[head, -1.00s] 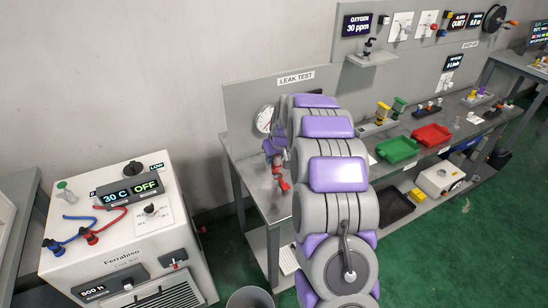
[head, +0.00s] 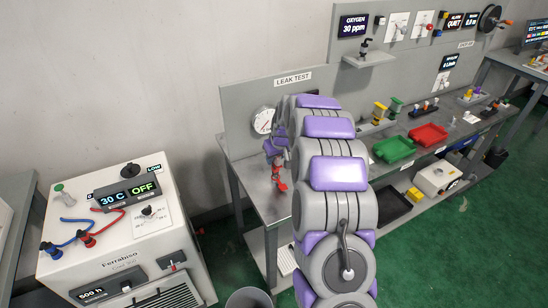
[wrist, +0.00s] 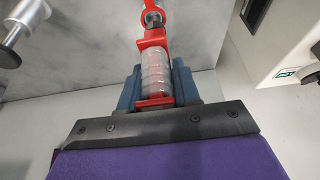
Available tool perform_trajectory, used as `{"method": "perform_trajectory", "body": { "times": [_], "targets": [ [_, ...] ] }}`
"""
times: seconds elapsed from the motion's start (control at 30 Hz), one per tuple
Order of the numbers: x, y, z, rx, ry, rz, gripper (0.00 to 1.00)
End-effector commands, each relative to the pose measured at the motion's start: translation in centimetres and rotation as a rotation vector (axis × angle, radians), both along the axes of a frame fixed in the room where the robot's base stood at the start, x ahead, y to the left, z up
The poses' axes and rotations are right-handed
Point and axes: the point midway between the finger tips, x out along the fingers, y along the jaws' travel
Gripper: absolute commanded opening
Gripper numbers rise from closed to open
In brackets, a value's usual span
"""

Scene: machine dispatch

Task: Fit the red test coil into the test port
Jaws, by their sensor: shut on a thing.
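The red test coil (wrist: 155,103) has red ends and a pale, ribbed winding between them. My gripper (wrist: 156,80) is shut on it, with a dark blue jaw on each side in the wrist view. The coil's far red end meets or lines up with a metallic fitting (wrist: 152,17) at the top of that view; I cannot tell whether they touch or whether this is the test port. In the head view, red parts (head: 280,178) show below my gripper by the leak test bench (head: 251,190). My arm hides much of that area.
A round gauge (head: 263,120) is on the panel under the LEAK TEST sign. A silver knobbed part (wrist: 14,40) is at upper left in the wrist view. Green (head: 394,149) and red (head: 429,135) trays lie right of my arm. A white chiller (head: 125,240) stands at left.

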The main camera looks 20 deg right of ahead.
Motion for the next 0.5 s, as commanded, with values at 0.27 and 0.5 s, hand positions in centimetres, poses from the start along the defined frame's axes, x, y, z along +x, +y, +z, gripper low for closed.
{"method": "perform_trajectory", "body": {
  "times": [0.27,0.5],
  "targets": [
    [0.00,0.01,-0.05,0.000,0.000,0.000,0.00],
    [-0.01,0.02,-0.45,0.000,0.001,0.000,0.00]
  ]
}}
